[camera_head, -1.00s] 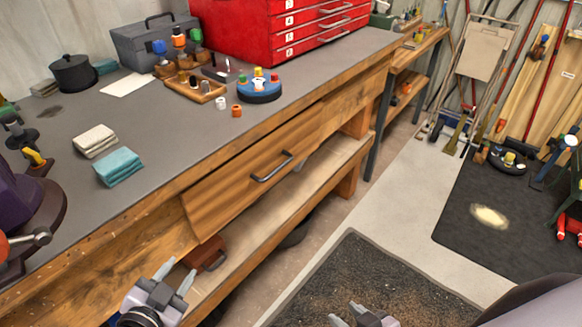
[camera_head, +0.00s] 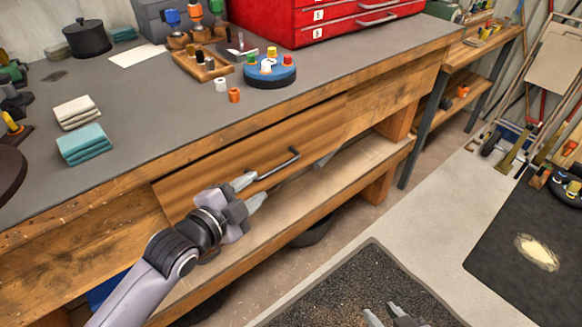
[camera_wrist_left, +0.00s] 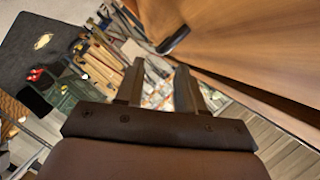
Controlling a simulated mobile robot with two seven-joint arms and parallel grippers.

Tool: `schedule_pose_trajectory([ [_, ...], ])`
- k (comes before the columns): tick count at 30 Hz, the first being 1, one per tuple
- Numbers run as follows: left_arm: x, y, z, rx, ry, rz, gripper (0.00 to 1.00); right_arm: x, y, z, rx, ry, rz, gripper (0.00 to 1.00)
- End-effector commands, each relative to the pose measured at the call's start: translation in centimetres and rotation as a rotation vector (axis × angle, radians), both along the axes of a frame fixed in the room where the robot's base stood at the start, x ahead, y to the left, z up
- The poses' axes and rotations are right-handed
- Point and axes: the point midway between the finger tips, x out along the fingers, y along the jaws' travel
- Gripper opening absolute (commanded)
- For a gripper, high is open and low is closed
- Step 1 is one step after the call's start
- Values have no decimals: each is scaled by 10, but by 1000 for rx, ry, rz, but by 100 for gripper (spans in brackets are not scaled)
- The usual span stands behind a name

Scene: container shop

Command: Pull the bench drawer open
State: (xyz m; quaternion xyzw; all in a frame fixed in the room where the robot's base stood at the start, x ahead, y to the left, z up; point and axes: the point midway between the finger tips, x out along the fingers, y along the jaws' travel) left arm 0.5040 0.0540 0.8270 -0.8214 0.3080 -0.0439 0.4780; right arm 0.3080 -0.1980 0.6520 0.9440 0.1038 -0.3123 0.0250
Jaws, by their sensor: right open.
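The bench drawer (camera_head: 215,172) has a wide wooden front under the bench top. It looks shut or nearly shut. Its dark bar handle (camera_head: 280,166) sits on the front and also shows in the left wrist view (camera_wrist_left: 176,39), ahead of the fingertips. My left gripper (camera_head: 257,191) is open and empty in front of the drawer, just left of the handle; its fingers also show in the left wrist view (camera_wrist_left: 158,72). They seem apart from the handle. My right gripper (camera_head: 385,314) is open at the bottom edge, over the floor mat, far from the drawer.
The bench top (camera_head: 130,120) carries folded cloths (camera_head: 84,145), a round blue holder (camera_head: 269,72) and a red tool chest (camera_head: 320,20). A lower shelf (camera_head: 270,220) runs beneath the drawer. The floor in front of the bench is clear, with a dark mat (camera_head: 350,282).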

Motion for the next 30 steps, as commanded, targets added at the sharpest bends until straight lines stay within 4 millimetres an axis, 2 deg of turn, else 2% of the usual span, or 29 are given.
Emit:
schedule_pose_trajectory([
  [8, 8, -6, 0, 16, -18, -10, 38, 0, 0, -3, 0, 1, 1, 43],
  [21, 50, -35, -11, 15, -17, -10, 38, -1, 4, -9, 12, 9, -4, 43],
  [30, 59, -41, -14, 17, -17, -11, 38, 0, 5, -9, 15, 6, -5, 43],
])
